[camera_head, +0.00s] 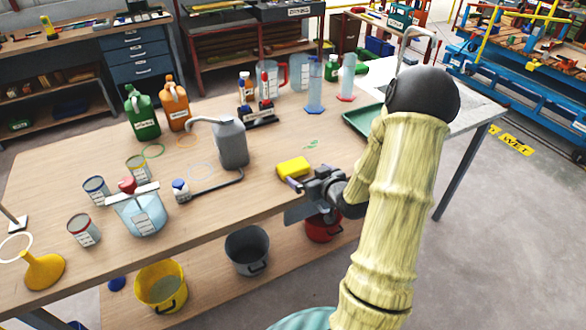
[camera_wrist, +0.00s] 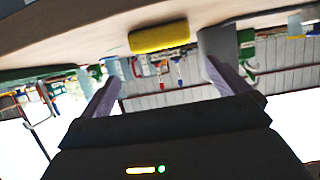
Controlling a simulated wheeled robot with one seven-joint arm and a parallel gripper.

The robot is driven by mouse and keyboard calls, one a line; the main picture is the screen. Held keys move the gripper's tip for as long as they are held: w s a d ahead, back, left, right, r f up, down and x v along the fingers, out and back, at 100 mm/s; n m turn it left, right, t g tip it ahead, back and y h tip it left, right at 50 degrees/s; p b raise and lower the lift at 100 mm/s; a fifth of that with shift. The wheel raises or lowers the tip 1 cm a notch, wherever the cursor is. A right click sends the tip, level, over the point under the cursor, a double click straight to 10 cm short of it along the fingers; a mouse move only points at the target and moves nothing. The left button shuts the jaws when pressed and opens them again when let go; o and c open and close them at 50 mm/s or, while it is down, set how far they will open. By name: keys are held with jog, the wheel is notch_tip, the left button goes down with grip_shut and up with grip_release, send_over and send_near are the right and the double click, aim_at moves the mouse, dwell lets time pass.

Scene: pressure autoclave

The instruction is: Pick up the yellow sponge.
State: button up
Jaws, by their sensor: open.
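The yellow sponge (camera_head: 293,168) lies flat on the wooden table near its front edge, right of the grey jerrycan. My gripper (camera_head: 292,198) is at the table's front edge, just on the near side of the sponge and apart from it as far as I can tell. In the wrist view the sponge (camera_wrist: 159,36) shows near the top, beyond my two fingers and between them. My gripper (camera_wrist: 158,72) is open there, with nothing between its fingertips.
On the wooden table (camera_head: 90,180), a grey jerrycan (camera_head: 231,143) stands left of the sponge. A green tray (camera_head: 362,120) lies behind my arm. Buckets (camera_head: 247,250) sit below the table.

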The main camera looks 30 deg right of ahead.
aim_at(294, 166)
jog(key=x, duration=0.6)
jog(key=shift+s+p, duration=0.1)
jog(key=shift+p, duration=0.2)
jog(key=p+x, duration=0.1)
jog(key=x, duration=0.4)
jog(key=shift+a+f, duration=0.15)
jog(key=shift+f, duration=0.05)
jog(key=shift+c, duration=0.4)
jog(key=c, duration=0.6)
